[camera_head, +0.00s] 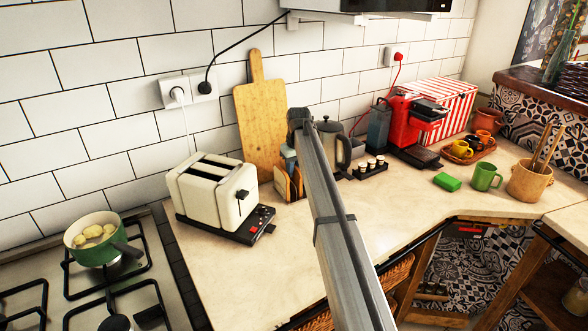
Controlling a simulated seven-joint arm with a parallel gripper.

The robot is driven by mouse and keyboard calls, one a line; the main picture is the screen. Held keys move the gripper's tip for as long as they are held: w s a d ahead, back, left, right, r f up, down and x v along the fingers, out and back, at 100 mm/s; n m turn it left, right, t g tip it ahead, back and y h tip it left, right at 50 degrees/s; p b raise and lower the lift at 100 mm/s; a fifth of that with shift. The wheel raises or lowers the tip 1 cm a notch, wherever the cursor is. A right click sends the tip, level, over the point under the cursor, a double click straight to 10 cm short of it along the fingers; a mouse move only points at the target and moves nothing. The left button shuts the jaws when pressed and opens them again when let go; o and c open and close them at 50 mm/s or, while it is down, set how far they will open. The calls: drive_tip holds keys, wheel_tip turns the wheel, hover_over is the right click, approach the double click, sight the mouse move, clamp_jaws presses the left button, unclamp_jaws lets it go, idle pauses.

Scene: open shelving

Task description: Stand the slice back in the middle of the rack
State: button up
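A small rack holding brown, toast-like slices (282,187) stands on the counter between the toaster and the kettle. My arm reaches in from the bottom right and ends above it. My gripper (288,160) points down right over the rack, partly in front of or between the slices. It shows too small to tell whether its fingers are open or shut, or whether they hold a slice. The rack's frame and middle are largely hidden by my arm and the slices.
A cream toaster (214,190) stands close on the left. A wooden board (261,115) leans on the wall behind. The counter front (270,275) is clear.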

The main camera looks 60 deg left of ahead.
drive_tip(key=o, duration=0.3)
drive_tip(key=shift+o, duration=0.2)
drive_tip(key=shift+r, duration=0.15)
wheel_tip(320, 180, up, 12)
drive_tip(key=d, duration=0.1)
drive_tip(key=shift+d, duration=0.4)
idle(0.3)
